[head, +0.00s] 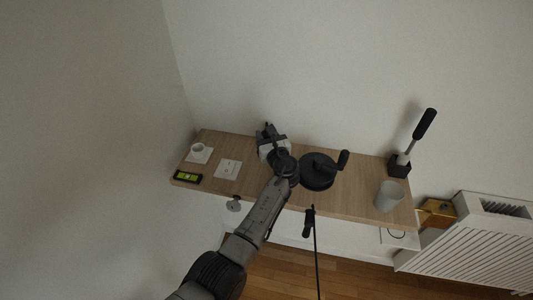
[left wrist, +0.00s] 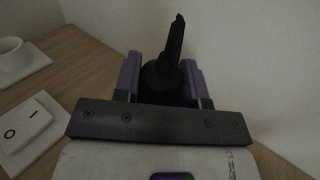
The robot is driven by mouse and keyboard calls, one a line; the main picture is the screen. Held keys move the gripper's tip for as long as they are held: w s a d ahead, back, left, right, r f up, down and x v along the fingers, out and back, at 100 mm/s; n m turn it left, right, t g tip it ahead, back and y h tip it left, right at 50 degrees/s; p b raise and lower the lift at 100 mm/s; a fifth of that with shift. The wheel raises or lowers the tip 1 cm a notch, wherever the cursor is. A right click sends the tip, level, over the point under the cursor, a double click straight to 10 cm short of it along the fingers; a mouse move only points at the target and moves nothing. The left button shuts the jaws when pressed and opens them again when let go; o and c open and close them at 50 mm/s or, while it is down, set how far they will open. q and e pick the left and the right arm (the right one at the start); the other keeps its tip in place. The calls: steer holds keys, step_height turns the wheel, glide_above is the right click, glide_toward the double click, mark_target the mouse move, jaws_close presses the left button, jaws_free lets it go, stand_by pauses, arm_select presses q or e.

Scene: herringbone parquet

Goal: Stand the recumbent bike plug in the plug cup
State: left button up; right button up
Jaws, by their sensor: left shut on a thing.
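My left gripper (head: 269,133) is over the back middle of the wooden shelf. In the left wrist view its purple-edged jaws (left wrist: 161,77) are shut on a black thing with a narrow upright prong (left wrist: 174,42), which looks like the plug. In the head view the gripper mostly hides it. A small white round cup (head: 197,148) stands on a square white plate at the shelf's left end, apart from the gripper, and looks like the plug cup. It also shows at the left edge of the left wrist view (left wrist: 12,56). My right gripper is not in view.
The shelf also bears a white rocker switch (head: 228,169), a green-lit display (head: 188,178), a black crank wheel (head: 317,175), a pale grey cylinder (head: 389,197) and a black-handled lever (head: 424,123). A black corded piece (head: 308,222) hangs at the front edge. Walls border the left and back.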

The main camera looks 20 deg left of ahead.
arm_select(q)
steer(key=shift+f, duration=0.15)
steer(key=shift+f, duration=0.35)
stand_by(0.4)
steer(key=o, duration=1.3)
steer(key=shift+o, duration=0.2)
steer(key=shift+r, duration=0.1)
steer(key=shift+s+d, duration=0.15)
steer(key=p+v, duration=0.4)
steer(key=shift+s+d+r+p, duration=0.25)
steer(key=shift+p, duration=0.15)
steer(key=p+v, duration=0.4)
steer(key=v, duration=0.3)
steer(key=shift+s+d+f, duration=0.15)
steer(key=shift+s+d, duration=0.05)
steer(key=shift+s, duration=0.1)
steer(key=shift+s+d+f+p, duration=0.1)
steer(key=shift+s+d+p, duration=0.25)
steer(key=shift+s, duration=0.05)
